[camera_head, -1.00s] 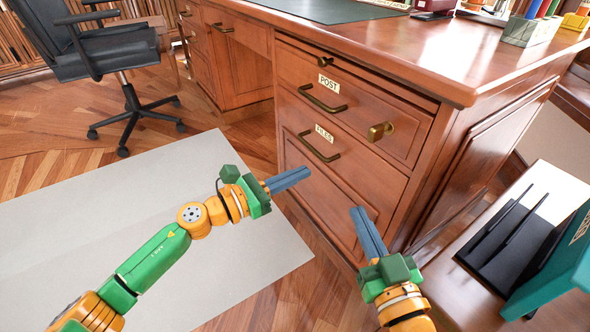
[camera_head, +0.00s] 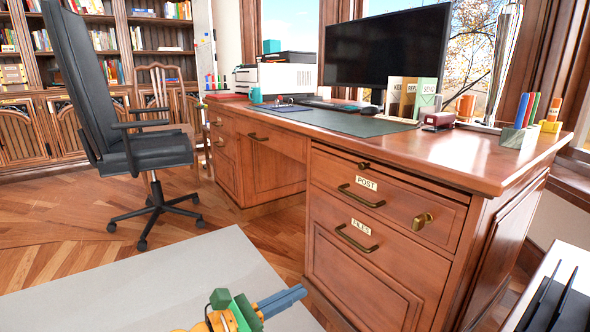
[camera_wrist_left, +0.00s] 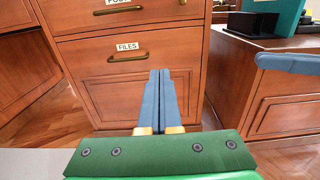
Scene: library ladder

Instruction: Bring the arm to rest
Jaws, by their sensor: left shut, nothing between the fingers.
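My left gripper (camera_head: 282,301) is at the bottom of the head view, in front of the wooden desk (camera_head: 290,150). Its blue fingers are together with nothing between them. In the left wrist view, the left gripper (camera_wrist_left: 160,85) points at the drawer front below the FILES label (camera_wrist_left: 128,46), apart from it as far as I can tell. My right gripper is not in the head view. A blue finger-like part (camera_wrist_left: 290,62) at the right edge of the left wrist view looks like part of it, but its jaw state does not show.
The POST drawer (camera_head: 390,198) and FILES drawer (camera_head: 365,260) look closed. A black office chair (camera_head: 150,150) stands at the left. A black rack (camera_head: 560,300) is at the lower right. The pale mat (camera_head: 150,275) is clear. Monitor (camera_head: 385,48) and boxes stand on the desk.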

